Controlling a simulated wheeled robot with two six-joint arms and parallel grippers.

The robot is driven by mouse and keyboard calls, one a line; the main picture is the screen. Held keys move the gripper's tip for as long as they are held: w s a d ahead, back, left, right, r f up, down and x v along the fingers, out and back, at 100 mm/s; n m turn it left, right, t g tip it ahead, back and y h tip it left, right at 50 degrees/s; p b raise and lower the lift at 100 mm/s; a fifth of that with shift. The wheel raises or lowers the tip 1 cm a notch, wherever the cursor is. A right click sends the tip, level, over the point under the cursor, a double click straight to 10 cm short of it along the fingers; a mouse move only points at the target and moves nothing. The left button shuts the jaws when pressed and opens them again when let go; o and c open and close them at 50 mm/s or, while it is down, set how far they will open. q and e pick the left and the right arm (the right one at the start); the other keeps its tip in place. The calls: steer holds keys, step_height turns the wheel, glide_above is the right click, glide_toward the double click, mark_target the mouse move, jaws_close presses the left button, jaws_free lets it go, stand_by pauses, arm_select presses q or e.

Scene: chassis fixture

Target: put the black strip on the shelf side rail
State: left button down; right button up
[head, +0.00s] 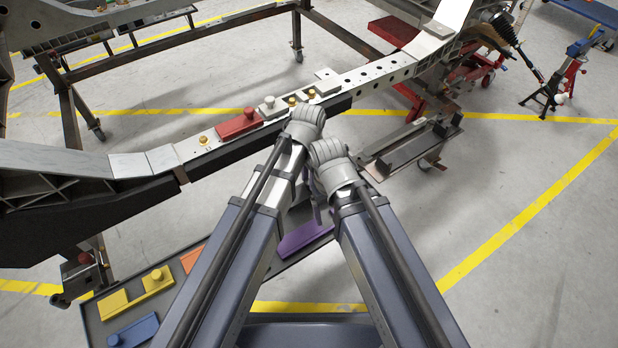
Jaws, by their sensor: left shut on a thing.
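A long black strip (232,152) lies along the near side of the pale shelf side rail (372,80), whose top has round holes. My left gripper (305,118) is at the strip, toward its right end, and is shut on it; my wrist covers the fingers and the grasp. I cannot tell whether the strip touches the rail. My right gripper (326,160) is close beside the left one, nearer to me. Its fingers are mostly hidden, so its opening does not show.
On the rail sit a red block (238,125), a grey block (270,108) and brass knobs. A dark tray (90,312) below holds yellow, blue, orange and purple pieces. A grey cart (410,145) stands right of my grippers.

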arm_select(q)
steer(key=shift+r+p, duration=2)
steer(key=shift+r, duration=0.4)
